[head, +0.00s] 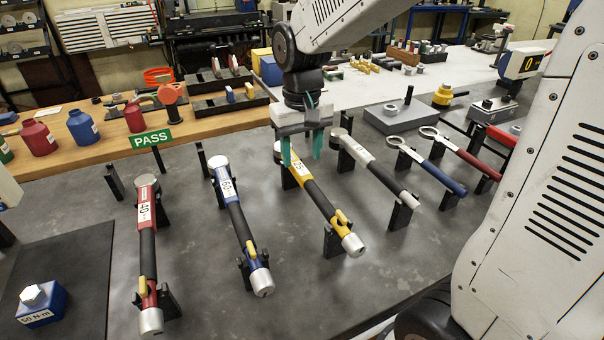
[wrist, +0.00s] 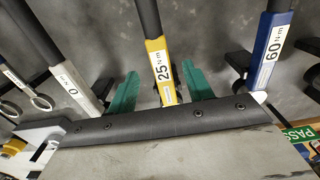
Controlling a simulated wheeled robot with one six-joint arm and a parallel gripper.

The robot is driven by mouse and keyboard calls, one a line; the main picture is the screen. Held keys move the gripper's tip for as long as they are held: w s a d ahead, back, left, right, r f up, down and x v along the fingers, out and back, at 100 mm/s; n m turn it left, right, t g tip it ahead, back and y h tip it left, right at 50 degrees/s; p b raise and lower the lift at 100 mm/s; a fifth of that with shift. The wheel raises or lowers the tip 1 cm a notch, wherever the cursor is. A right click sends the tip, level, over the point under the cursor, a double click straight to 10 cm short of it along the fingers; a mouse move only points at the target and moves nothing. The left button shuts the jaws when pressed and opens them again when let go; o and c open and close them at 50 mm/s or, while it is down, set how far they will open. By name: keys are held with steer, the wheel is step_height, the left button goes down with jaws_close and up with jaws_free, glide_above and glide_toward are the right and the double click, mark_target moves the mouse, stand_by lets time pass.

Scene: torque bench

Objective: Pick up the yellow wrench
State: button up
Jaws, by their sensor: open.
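The yellow wrench (head: 304,182) has a black handle, a silver end cap and a "25 N·m" label. It rests on black stands on the grey bench, third from the left among the wrenches. My gripper (head: 301,158) has teal fingers and is over the wrench's upper, yellow end. In the wrist view the yellow wrench (wrist: 158,62) lies between the two open teal fingers (wrist: 163,90), with a gap on each side. The wrench's head end is hidden behind my gripper's dark palm edge.
A blue wrench (head: 236,215) and a red wrench (head: 147,235) stand to the left. A white-grey wrench (head: 372,165) is close on the right, with blue-handled (head: 440,173) and red-handled (head: 470,155) wrenches beyond. A blue block (head: 41,305) sits on a dark mat at front left.

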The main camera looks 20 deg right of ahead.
mark_target(301, 169)
steer(key=f, duration=0.6)
steer(key=shift+w+f, duration=0.1)
steer(key=shift+w, duration=0.1)
jaws_close()
